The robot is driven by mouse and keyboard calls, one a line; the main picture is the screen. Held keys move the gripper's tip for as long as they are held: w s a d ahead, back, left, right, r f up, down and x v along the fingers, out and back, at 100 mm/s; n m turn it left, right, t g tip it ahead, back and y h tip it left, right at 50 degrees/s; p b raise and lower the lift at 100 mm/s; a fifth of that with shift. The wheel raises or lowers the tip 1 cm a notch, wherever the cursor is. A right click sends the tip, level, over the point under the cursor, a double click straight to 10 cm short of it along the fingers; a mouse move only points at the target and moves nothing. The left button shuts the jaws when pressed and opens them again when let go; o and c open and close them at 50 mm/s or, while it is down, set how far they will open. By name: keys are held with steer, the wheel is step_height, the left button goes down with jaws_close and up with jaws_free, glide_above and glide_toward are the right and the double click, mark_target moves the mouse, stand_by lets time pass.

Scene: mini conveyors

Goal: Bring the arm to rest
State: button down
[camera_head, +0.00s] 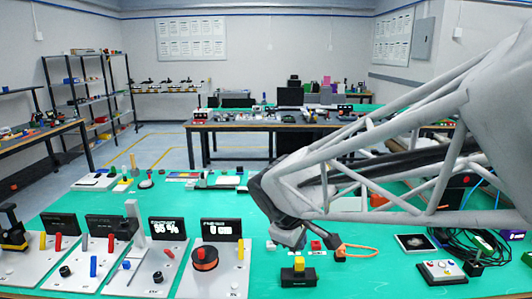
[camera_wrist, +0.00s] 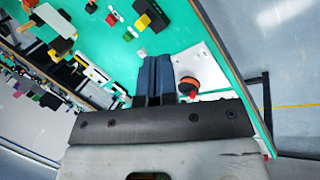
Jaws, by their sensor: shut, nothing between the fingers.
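My gripper (camera_wrist: 154,60) shows in the wrist view with its two dark blue fingers side by side, shut and empty. They point over the green bench top (camera_wrist: 118,45), beside a white panel with an orange-red round part (camera_wrist: 189,85). In the head view my arm reaches in from the right and its end hangs low over the green bench, right of the panels. The fingertips are hard to make out there.
Panels with black displays line the front left, one with an orange-red spool (camera_head: 205,258). Bare green bench shows at the middle left.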

steer(key=s+d+m+y, duration=0.1)
steer(key=s+d+m, duration=0.4)
steer(key=s, duration=0.4)
steer(key=s+d+m+g+y, duration=0.1)
steer(key=s+d+m, duration=0.5)
steer(key=s, duration=0.4)
steer(key=shift+s+d+y, duration=0.15)
steer(key=shift+d+y, duration=0.1)
steer(key=shift+y, duration=0.15)
